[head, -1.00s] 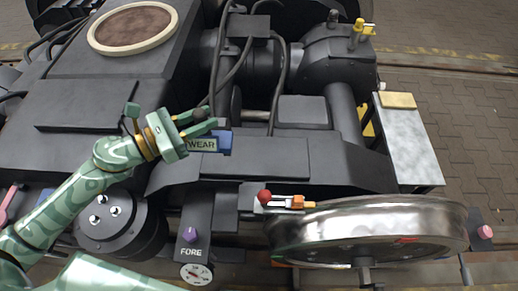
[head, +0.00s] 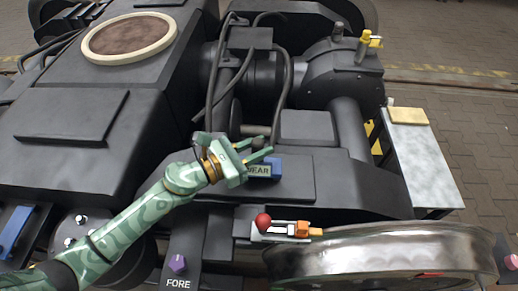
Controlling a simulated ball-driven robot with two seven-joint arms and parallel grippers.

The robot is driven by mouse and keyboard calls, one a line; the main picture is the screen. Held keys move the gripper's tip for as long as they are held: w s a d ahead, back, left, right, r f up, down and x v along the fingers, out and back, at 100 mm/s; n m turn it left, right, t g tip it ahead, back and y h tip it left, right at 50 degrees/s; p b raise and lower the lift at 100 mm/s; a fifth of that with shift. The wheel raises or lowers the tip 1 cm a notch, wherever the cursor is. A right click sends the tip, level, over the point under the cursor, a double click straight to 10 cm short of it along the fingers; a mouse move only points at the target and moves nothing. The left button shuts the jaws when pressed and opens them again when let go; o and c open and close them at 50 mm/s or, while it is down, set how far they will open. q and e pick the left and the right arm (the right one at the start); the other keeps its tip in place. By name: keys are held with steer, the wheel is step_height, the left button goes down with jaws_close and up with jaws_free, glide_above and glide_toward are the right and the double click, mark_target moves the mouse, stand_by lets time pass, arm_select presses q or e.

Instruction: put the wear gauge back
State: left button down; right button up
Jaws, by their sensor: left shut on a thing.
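My left gripper (head: 263,156) is above the blue holder (head: 276,168) with the WEAR label (head: 259,171), close to it, and partly covers the label. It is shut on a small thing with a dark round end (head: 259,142). The fingers hide most of this thing, so I cannot tell whether it is the wear gauge or whether it touches the holder. A tool with a red ball (head: 263,221) and an orange block (head: 303,229) lies by the top of the wheel rim. My right gripper is not in view.
The shiny wheel (head: 380,252) is at the lower right. A purple knob (head: 177,263) stands on the FORE plate (head: 178,283). Dark hoses (head: 281,85) rise behind the holder. A grey side table (head: 418,165) with a tan pad (head: 407,116) stands at the right.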

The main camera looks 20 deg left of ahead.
arm_select(q)
steer(key=shift+f, duration=0.3)
steer(key=c, duration=1.4)
jaws_free()
steer(key=shift+c, duration=0.2)
steer(key=o, duration=0.3)
steer(key=shift+r, duration=0.2)
steer(key=v, duration=1.2)
steer(key=shift+p, duration=0.35)
